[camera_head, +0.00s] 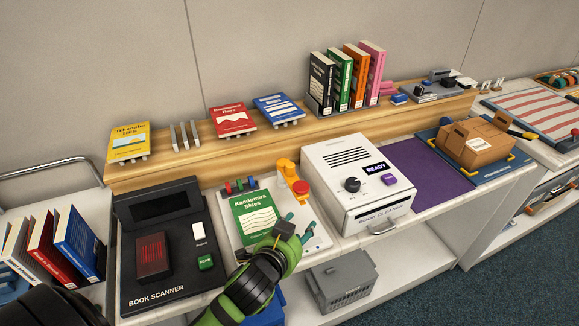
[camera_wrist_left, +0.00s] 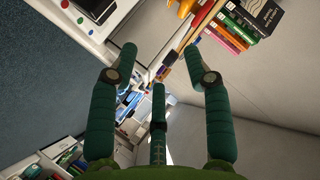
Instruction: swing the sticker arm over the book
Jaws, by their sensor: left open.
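The green book (camera_head: 257,216), titled "Kaedmora Skies", lies flat on a white plate (camera_head: 316,239) on the bench. The sticker arm, seemingly the orange part (camera_head: 286,170) with a red knob (camera_head: 301,188), stands at the plate's back right corner, beside the book and not over it. My left gripper (camera_head: 299,222) is open at the book's front right, its teal fingers apart; its wrist hides the book's lower right corner. The fingers are spread and empty in the left wrist view (camera_wrist_left: 160,62). An orange part shows at that view's top edge. My right gripper is out of view.
The black book scanner (camera_head: 160,285) is left of the plate and the white book cleaner (camera_head: 350,208) is close on its right. Colored pegs (camera_head: 240,185) line the plate's back. Books stand on the wooden shelf (camera_head: 190,157) behind. A grey crate (camera_head: 342,282) sits below.

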